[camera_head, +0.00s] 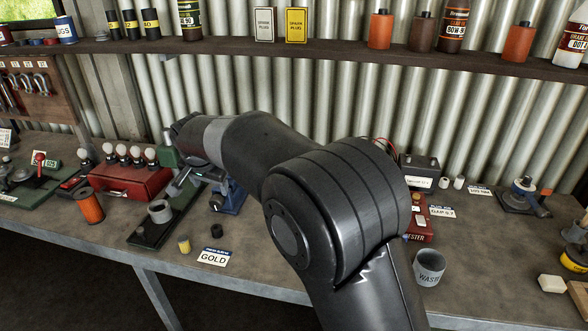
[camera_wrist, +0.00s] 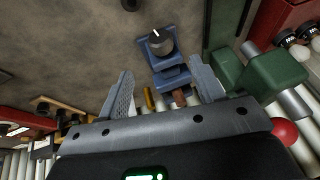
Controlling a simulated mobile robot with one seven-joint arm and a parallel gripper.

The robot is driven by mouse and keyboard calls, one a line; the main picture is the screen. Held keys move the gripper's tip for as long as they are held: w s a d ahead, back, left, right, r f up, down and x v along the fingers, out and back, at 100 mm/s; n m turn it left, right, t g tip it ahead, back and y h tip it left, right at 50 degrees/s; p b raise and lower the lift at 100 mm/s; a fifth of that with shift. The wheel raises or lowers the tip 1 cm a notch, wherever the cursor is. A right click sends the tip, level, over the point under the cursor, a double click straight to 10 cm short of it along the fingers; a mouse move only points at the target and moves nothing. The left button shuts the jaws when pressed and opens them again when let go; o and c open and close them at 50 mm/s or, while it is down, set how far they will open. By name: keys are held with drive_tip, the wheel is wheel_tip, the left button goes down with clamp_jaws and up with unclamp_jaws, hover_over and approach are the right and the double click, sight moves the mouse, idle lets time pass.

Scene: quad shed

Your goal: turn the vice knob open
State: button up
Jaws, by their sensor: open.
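The vice (camera_wrist: 172,75) is a small blue block on the bench, seen from above in the wrist view. Its round dark grey knob (camera_wrist: 161,41) with a white pointer line is at the top of that view. In the head view only part of the blue vice (camera_head: 232,198) shows, behind my arm. My gripper (camera_wrist: 164,88) is open, its two grey fingers apart on either side of the vice's lower part in the wrist view. The knob appears beyond the fingertips, and nothing shows held between them. I cannot tell whether the fingers touch the vice.
A green machine (camera_wrist: 276,72) stands close beside the right finger in the wrist view. A GOLD label (camera_head: 213,258) and small cylinders lie in front. The shelf (camera_head: 340,52) runs behind.

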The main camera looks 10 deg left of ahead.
drive_tip(key=d+r, duration=0.4)
drive_tip(key=d, duration=0.7)
drive_tip(key=d+r, duration=0.4)
drive_tip(key=d, duration=0.7)
drive_tip(key=shift+s+d+r+h, duration=0.2)
drive_tip(key=shift+s+h, duration=0.1)
drive_tip(key=shift+s, duration=0.1)
drive_tip(key=shift+a, duration=0.1)
